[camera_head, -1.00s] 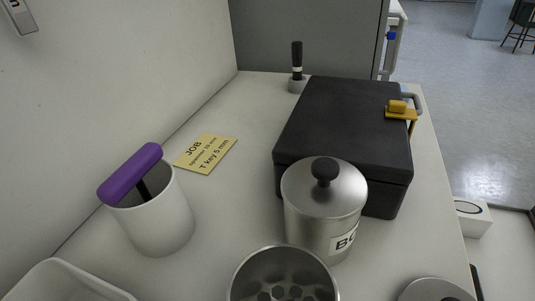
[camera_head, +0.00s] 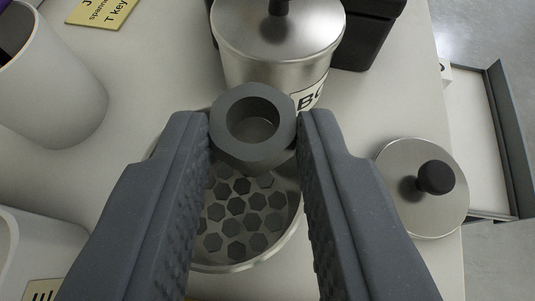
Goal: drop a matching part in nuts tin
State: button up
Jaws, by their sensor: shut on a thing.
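My gripper (camera_head: 254,128) is shut on a large dark grey hex nut (camera_head: 228,143), one finger on each side of it. The nut's round hole faces the camera. Below and behind it is an open metal tin (camera_head: 243,268) with several dark hexagonal nuts (camera_head: 245,215) in it. From this view the held nut appears over the tin's far part; its height above the rim is hard to judge. My fingers hide the tin's left and right sides, and no label shows on it.
A lidded metal tin (camera_head: 275,52) with a partly hidden label stands just behind. A loose round lid (camera_head: 422,205) with a black knob lies at right. A white cup (camera_head: 50,85), a white bin (camera_head: 30,245) and a yellow job card (camera_head: 103,10) are at left. A black case (camera_head: 372,35) is behind.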

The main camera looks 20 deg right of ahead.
jog(key=shift+f+b, duration=0.95)
jog(key=shift+f, duration=0.25)
jog(key=o, duration=1)
jog(key=shift+o, duration=0.2)
jog(key=shift+r, duration=0.1)
jog(key=v, duration=1.3)
jog(key=shift+s+p, duration=0.35)
jog(key=shift+p, duration=0.1)
